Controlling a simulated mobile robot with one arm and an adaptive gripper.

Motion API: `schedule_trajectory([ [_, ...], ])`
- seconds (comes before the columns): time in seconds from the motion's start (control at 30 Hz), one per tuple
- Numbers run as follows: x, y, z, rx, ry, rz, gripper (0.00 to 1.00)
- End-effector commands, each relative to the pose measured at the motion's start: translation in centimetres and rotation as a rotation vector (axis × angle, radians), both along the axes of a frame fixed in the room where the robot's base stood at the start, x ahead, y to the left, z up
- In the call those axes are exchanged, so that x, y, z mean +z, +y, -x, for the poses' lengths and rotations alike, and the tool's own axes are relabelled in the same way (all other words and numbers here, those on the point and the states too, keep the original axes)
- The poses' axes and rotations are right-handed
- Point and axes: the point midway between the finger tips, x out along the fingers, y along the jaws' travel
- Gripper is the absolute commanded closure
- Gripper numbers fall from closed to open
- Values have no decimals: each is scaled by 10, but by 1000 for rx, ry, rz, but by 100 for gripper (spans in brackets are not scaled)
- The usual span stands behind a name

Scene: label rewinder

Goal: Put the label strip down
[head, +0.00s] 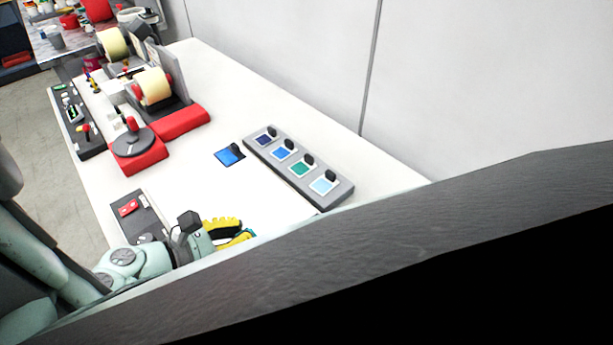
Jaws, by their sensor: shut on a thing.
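My gripper (233,229), with yellow and black fingers, is low over the near part of the white table, at the bottom centre-left of the head view. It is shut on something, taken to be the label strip. The strip itself cannot be made out; the fingers and the dark shape in the foreground hide that spot. Whether the held thing touches the table cannot be told.
A grey rack (338,197) with several coloured squares and black knobs lies right of centre. The rewinder (158,100) stands farther back. A grey control panel (137,213) lies beside my arm. White table between is clear.

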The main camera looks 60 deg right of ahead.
Motion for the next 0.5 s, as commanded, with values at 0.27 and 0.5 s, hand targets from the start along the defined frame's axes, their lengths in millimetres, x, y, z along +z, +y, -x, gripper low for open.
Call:
schedule_trajectory([
  [0.27,0,1,-6,33,0,2,100],
  [0.5,1,8,-91,368,1,6,100],
])
